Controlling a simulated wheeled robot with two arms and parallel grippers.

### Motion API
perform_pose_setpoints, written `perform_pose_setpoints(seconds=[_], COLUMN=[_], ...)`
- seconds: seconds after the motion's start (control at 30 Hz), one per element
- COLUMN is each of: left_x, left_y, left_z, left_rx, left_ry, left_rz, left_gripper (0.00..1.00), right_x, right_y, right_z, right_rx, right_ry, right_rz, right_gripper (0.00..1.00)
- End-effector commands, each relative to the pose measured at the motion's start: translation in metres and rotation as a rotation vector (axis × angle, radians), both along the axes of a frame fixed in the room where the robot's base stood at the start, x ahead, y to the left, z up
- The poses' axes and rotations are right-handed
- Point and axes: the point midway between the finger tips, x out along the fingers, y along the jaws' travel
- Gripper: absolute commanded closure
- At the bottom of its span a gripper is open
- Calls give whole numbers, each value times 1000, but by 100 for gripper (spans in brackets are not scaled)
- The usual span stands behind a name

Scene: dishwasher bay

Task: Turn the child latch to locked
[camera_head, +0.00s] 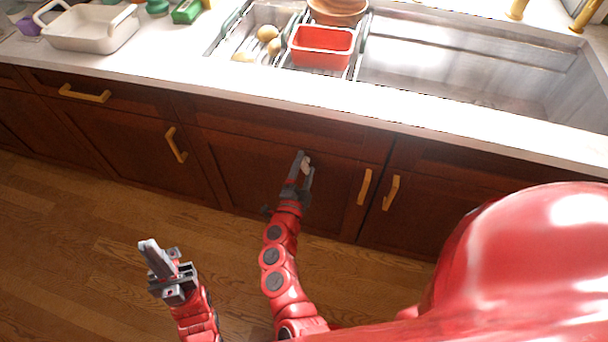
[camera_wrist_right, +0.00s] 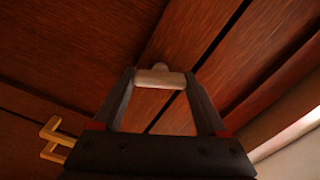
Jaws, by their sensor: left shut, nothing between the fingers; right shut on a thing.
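The child latch (camera_wrist_right: 160,77) is a small pale grey-white piece on the dark red-brown cabinet front, close to a seam between panels. In the right wrist view it spans the space between the two fingers of my right gripper (camera_wrist_right: 160,80), with a small rounded tab at its top. My right gripper is shut on it. In the head view my right gripper (camera_head: 304,163) reaches the cabinet front below the counter, and a pale bit of the latch shows at its fingertips. Its locked or unlocked position cannot be told. My left gripper (camera_head: 149,246) is shut and empty, above the floor at the lower left.
Brass handles (camera_head: 364,187) sit on the cabinet doors right of my right gripper, and another (camera_head: 176,145) to the left. The white counter (camera_head: 180,68) overhangs above. A sink (camera_head: 470,60) with a red tub (camera_head: 322,60) is set in it. The wooden floor (camera_head: 90,240) is clear.

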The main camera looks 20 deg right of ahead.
Motion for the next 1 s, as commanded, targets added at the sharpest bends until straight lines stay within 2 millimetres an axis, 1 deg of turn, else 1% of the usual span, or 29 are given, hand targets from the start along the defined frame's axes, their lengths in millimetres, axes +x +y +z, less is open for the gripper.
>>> perform_pose_setpoints(seconds=[0.03, 0.1, 0.4, 0.63, 1.0], left_x=[0, 0, 0, 0, 0], left_y=[0, 0, 0, 0, 0], left_z=[-15, -23, -51, -62, -65], left_rx=[0, 0, 0, 0, 0], left_ry=[0, 0, 0, 0, 0], left_rz=[0, 0, 0, 0, 0], left_gripper=[100, 100, 100, 100, 100], right_x=[-1, -1, -1, 0, 0], right_y=[-1, -1, -1, 1, 1], right_z=[-8, -7, -6, -4, -3], right_rx=[35, 86, 262, 341, 375], right_ry=[-25, -60, -178, -228, -249], right_rz=[-3, -3, -2, 2, 4], right_gripper=[81, 81, 81, 81, 81])
